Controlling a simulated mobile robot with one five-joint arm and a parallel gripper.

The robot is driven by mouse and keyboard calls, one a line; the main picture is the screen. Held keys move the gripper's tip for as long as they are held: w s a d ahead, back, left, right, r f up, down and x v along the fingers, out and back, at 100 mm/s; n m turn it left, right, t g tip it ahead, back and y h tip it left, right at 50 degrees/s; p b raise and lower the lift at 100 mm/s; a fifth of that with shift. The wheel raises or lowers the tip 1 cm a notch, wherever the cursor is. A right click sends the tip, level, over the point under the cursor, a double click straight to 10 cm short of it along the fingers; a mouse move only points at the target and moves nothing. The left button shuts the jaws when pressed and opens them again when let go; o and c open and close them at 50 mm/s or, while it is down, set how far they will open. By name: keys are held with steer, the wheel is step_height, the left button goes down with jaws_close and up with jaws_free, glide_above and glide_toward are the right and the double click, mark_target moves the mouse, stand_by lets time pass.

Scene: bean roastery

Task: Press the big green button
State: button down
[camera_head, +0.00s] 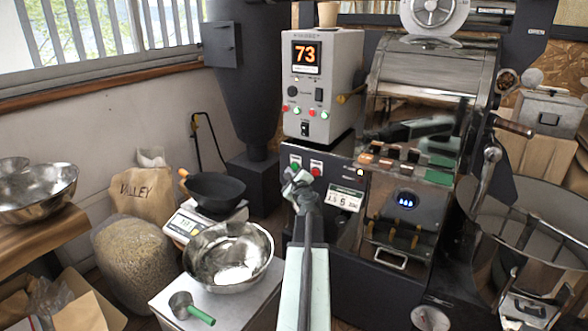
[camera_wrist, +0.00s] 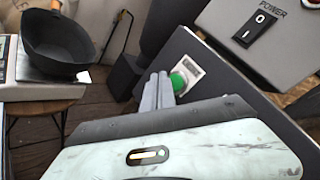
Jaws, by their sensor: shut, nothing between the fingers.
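The big green button (camera_wrist: 178,82) sits on a pale square plate on the dark machine panel in the wrist view. In the head view a small green button (camera_head: 295,163) shows on the panel, just above my gripper (camera_head: 290,172), with a red button (camera_head: 316,168) to its right. My gripper (camera_wrist: 160,78) is shut and empty. In the wrist view its fingertips are just left of the green button, and the fingers overlap part of its plate. I cannot tell whether they touch the button.
A grey control box (camera_head: 322,70) showing 73 stands above the panel, with small red and green buttons. A power switch (camera_wrist: 255,28) shows in the wrist view. A steel bowl (camera_head: 228,255), scale (camera_head: 184,226) and black pan (camera_head: 215,190) stand at left.

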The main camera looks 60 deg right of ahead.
steer(key=a, duration=0.4)
steer(key=shift+a, duration=0.3)
stand_by(0.6)
